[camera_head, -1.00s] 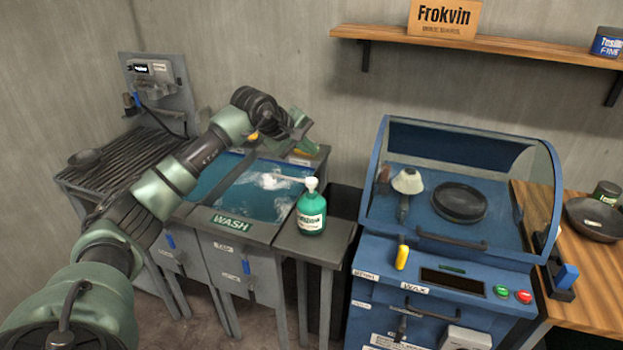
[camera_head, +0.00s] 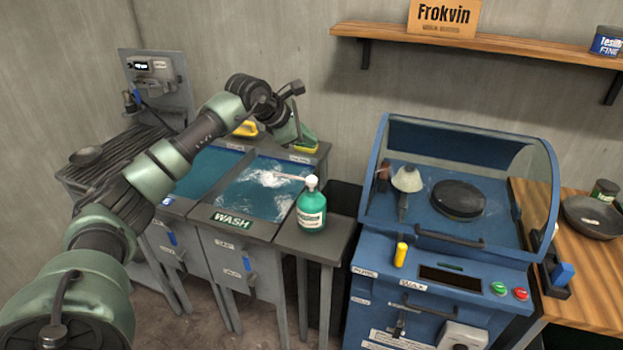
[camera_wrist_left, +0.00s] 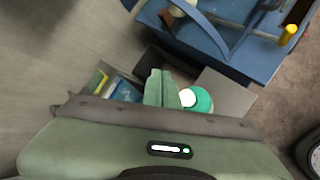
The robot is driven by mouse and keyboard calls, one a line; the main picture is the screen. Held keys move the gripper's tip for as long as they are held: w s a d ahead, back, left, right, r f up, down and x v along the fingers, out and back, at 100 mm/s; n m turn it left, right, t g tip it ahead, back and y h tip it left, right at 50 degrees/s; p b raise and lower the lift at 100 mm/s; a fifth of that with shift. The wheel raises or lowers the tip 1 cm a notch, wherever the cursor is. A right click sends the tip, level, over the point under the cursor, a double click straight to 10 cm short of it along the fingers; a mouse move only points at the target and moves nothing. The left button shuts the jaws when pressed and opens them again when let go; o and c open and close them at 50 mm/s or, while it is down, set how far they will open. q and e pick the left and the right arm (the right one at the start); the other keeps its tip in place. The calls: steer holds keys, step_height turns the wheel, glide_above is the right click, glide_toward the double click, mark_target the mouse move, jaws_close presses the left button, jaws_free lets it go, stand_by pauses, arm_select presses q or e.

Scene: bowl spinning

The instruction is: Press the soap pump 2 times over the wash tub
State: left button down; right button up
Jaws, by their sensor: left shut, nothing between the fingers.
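The green soap bottle (camera_head: 311,212) stands upright on a grey stand just right of the wash tub (camera_head: 233,221). Its white pump head (camera_head: 311,182) has a spout pointing left over the water. White foam (camera_head: 272,178) lies on the water below the spout. My left gripper (camera_head: 305,139) is behind and above the bottle, near the tub's back edge, apart from the pump. In the left wrist view its green fingers (camera_wrist_left: 160,88) are shut and empty, with the bottle (camera_wrist_left: 199,100) just to their right. My right gripper is out of view.
A second water tub (camera_head: 205,172) and a ribbed rack (camera_head: 115,160) lie left of the wash tub. A blue machine with a clear hood (camera_head: 460,150) stands right of the bottle. A wooden shelf (camera_head: 480,40) hangs above.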

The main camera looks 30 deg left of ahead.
arm_select(q)
steer(key=shift+f, duration=0.15)
steer(key=b, duration=0.6)
glide_above(312, 178)
steer(key=s, duration=0.1)
step_height(312, 178, down, 8)
steer(key=shift+s+a+r, duration=0.1)
steer(key=shift+s, duration=0.05)
steer(key=shift+f, duration=0.35)
stand_by(1.1)
steer(key=shift+f+b, duration=0.4)
steer(key=shift+f, duration=0.05)
steer(key=shift+s+f+b, duration=0.1)
steer(key=shift+f+b, duration=0.6)
steer(key=shift+f, duration=0.35)
stand_by(0.7)
stand_by(0.4)
steer(key=shift+r+p, duration=0.9)
steer(key=shift+r, duration=0.55)
